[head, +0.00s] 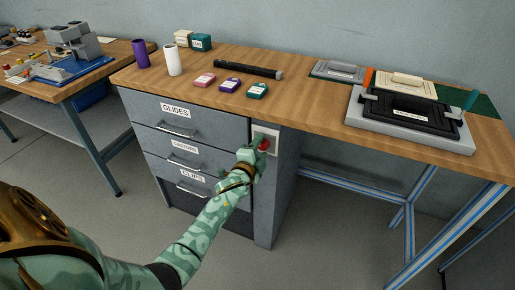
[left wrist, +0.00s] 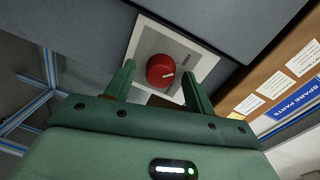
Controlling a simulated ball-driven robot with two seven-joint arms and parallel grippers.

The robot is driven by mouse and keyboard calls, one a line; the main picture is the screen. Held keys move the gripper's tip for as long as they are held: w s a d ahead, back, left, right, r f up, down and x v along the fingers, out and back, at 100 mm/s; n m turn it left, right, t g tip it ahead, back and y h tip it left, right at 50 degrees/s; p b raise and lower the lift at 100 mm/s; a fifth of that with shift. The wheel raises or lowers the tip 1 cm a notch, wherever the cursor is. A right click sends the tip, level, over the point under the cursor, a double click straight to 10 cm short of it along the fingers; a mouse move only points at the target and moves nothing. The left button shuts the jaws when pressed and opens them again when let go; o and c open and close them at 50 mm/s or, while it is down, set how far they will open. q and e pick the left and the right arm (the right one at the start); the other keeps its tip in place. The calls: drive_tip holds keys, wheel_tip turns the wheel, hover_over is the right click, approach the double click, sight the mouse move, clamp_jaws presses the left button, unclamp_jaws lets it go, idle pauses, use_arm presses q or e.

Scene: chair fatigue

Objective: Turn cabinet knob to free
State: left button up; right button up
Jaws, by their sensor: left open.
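The cabinet knob (head: 264,145) is a round red dial on a pale square plate (head: 272,134), on the cabinet front right of the top drawer. In the left wrist view the red knob (left wrist: 161,70) shows a white pointer line, and the plate (left wrist: 143,42) has small dark print too small to read. My left gripper (head: 257,154) reaches up to the knob. In the left wrist view its two green fingers (left wrist: 158,84) are open, with the knob between and just beyond them, apparently untouched. My right gripper is not seen.
The cabinet drawers (head: 190,112) are labelled GLIDES, CASTORS and CLIPS and look closed. The wooden worktop (head: 300,95) above holds small coloured boxes, a dark bar (head: 248,69) and a grey fixture (head: 410,115). Blue table legs (head: 410,215) stand at right, with open floor below.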

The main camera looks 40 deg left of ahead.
use_arm(q)
drive_tip(key=p+v, duration=0.4)
drive_tip(key=v, duration=1.2)
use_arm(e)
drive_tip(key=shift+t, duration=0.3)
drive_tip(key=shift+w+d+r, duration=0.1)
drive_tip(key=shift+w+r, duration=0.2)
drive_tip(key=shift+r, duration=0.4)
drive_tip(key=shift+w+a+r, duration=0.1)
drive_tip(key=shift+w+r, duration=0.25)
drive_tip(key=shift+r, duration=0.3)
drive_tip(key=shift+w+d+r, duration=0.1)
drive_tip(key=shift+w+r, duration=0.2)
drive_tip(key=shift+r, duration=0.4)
use_arm(q)
drive_tip(key=shift+s+f, duration=0.1)
